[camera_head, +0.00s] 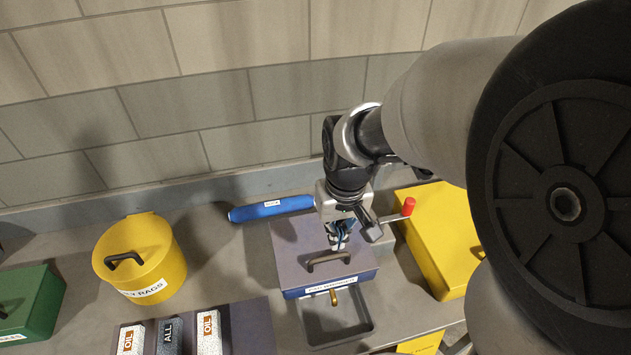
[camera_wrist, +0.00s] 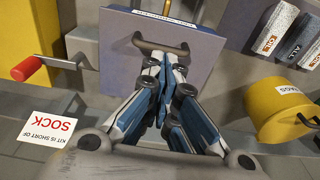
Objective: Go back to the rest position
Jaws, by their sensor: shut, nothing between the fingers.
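My gripper (camera_head: 338,237) is above the lidded box (camera_head: 298,246) with a grey-purple lid and a blue front. The box's lid carries a dark handle (camera_head: 328,260). In the wrist view my gripper (camera_wrist: 165,62) is shut and empty, its fingertips close to the handle (camera_wrist: 160,46). I cannot tell whether the fingertips touch the lid.
A blue roll (camera_head: 271,208) lies behind the box. A red-knobbed crank (camera_head: 408,206) and a yellow box (camera_head: 440,238) are at right. A yellow bin (camera_head: 150,262), labelled blocks (camera_head: 208,332) and a green box (camera_head: 30,305) are at left. A grey tray (camera_head: 366,318) lies in front.

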